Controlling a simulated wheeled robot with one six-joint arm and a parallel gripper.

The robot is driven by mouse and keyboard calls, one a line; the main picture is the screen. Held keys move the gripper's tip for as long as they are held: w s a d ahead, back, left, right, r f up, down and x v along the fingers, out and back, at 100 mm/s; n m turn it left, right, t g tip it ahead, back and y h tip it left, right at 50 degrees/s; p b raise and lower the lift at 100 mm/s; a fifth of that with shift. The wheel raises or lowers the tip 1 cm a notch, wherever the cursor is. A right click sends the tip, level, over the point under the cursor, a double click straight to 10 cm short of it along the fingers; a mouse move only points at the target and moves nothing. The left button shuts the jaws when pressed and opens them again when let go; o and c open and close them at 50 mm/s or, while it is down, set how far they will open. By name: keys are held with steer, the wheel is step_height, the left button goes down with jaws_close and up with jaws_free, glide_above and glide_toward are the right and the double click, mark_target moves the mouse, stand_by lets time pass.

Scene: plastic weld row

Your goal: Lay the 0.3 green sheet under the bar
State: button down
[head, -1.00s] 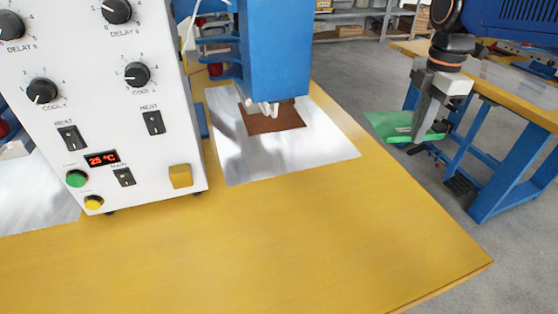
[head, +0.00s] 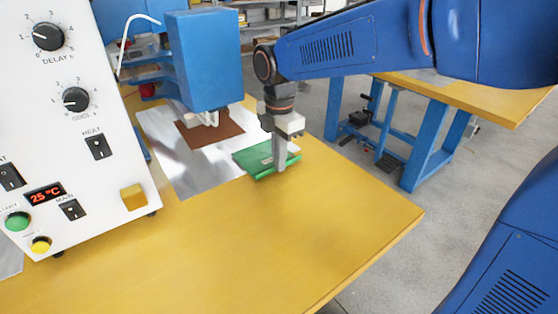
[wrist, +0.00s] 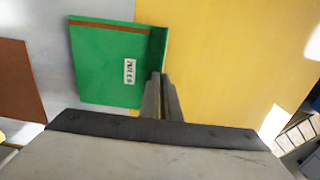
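The green sheet (head: 262,161) has a small white label and a brown stripe along one edge, seen in the wrist view (wrist: 105,65). The label is too small to read. My gripper (head: 278,166) is shut on the sheet's edge, its fingertips in the wrist view (wrist: 160,80) at a folded-up or raised flap. The sheet is over the right edge of the metal plate; I cannot tell whether it touches. The bar is under the blue press head (head: 205,60), its pale lower end (head: 206,118) above a brown sheet (head: 222,130) on the plate.
The metal plate (head: 175,165) lies on the yellow table (head: 230,240). A white control box (head: 75,130) reading 25 °C stands at left. The table's front is clear. Another blue-legged workbench (head: 470,95) stands at right, across the floor.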

steer(key=shift+f, duration=0.25)
steer(key=shift+f, duration=0.15)
steer(key=c, duration=2)
jaws_free()
step_height(320, 180, up, 12)
steer(key=shift+r, duration=0.2)
steer(key=shift+s, duration=0.1)
